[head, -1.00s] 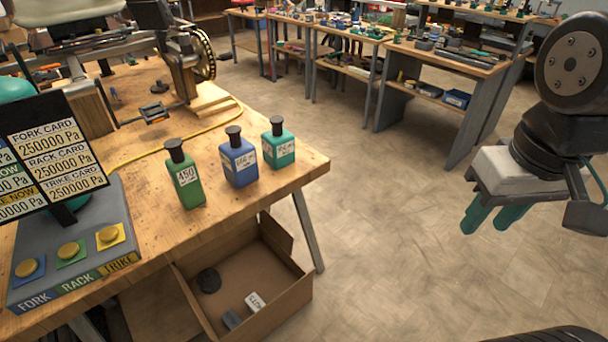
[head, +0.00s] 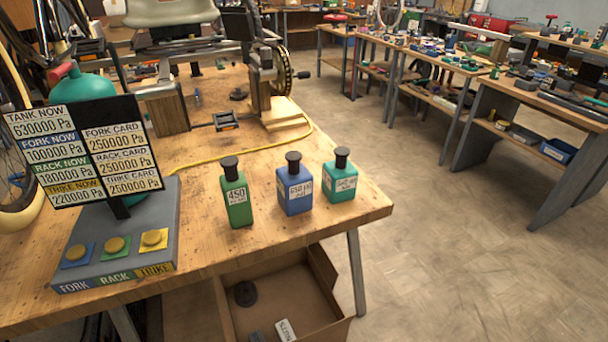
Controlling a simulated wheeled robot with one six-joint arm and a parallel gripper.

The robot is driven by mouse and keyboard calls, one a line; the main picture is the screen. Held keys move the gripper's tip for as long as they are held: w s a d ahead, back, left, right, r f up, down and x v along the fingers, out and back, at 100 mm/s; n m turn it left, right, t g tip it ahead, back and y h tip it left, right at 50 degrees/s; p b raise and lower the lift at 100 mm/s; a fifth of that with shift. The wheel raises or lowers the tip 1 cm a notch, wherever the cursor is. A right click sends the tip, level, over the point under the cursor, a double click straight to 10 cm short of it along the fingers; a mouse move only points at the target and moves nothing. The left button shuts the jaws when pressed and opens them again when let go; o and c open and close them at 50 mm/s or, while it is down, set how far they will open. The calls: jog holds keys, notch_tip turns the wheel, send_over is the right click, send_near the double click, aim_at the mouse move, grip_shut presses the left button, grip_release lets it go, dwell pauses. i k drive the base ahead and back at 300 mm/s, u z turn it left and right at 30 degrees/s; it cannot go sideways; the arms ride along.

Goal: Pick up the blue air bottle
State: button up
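The blue air bottle (head: 295,194) stands upright on the wooden workbench (head: 350,222), near its right front corner. It has a black cap and a white label that I cannot read surely. A green bottle (head: 237,205) labelled 450 stands to its left, and a teal bottle (head: 340,182) stands close on its right and slightly farther back. Nothing holds the blue bottle. My gripper is outside the present view.
A panel (head: 85,150) with pressure readings and a button box (head: 150,215) stand at the left of the bench. A yellow hose (head: 230,160) lies behind the bottles. An open cardboard box (head: 335,330) is below the bench. The floor (head: 440,250) at right is clear.

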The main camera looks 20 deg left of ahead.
aim_at(294, 182)
jog(key=u, duration=0.45)
jog(key=i, duration=1.15)
jog(key=u, duration=0.55)
